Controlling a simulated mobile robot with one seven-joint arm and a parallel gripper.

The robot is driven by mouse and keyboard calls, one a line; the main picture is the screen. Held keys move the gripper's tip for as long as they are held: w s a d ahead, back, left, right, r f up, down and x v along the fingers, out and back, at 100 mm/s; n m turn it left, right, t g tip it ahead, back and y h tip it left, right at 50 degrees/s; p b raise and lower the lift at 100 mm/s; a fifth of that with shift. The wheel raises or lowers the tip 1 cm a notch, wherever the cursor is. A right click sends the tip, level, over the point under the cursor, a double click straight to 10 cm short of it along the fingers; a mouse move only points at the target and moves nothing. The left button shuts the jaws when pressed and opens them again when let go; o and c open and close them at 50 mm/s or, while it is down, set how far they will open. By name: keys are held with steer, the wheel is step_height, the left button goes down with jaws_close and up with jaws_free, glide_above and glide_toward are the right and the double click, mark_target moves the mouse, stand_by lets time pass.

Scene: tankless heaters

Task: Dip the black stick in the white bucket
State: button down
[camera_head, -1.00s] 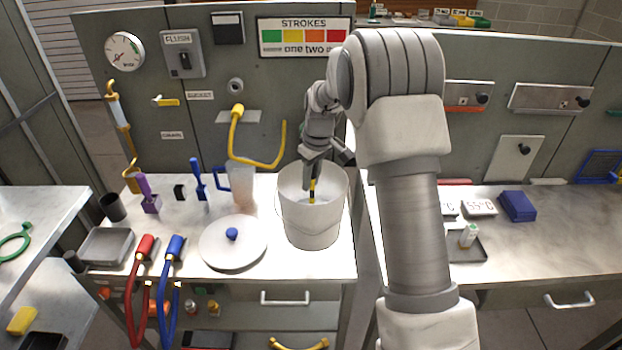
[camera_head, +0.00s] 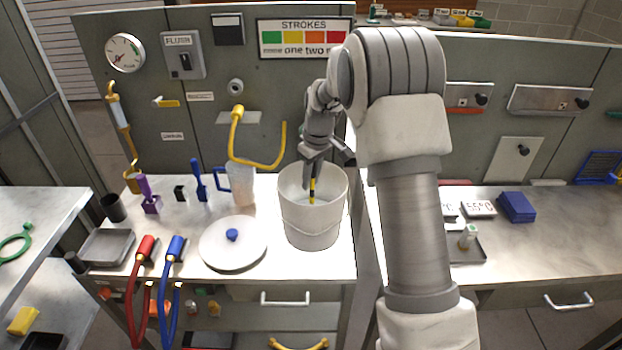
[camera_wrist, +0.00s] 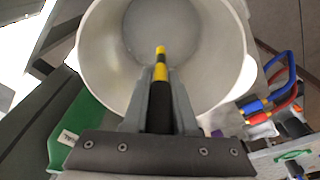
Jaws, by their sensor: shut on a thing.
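The white bucket (camera_head: 313,225) stands on the bench at its right end, open at the top. My gripper (camera_head: 313,180) is over the bucket, with its fingertips at about rim level or just inside. It is shut on the black stick (camera_head: 312,190), which has yellow bands and points down into the bucket. In the wrist view the bucket (camera_wrist: 100,60) fills the top. The stick (camera_wrist: 160,72) lies between my gripper's fingers (camera_wrist: 160,95), its yellow tip over the pale bucket interior. I cannot tell whether the tip touches the bottom or any liquid.
A white lid (camera_head: 233,250) with a blue knob lies left of the bucket. A clear pitcher (camera_head: 241,184) with a blue handle stands behind it, below a yellow spout (camera_head: 283,145). Red (camera_head: 146,246) and blue (camera_head: 176,247) hoses hang over the front edge.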

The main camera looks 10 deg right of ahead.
step_height(320, 180, up, 13)
steer(key=p, duration=0.8)
steer(key=shift+r+p, duration=0.2)
steer(key=shift+p, duration=0.2)
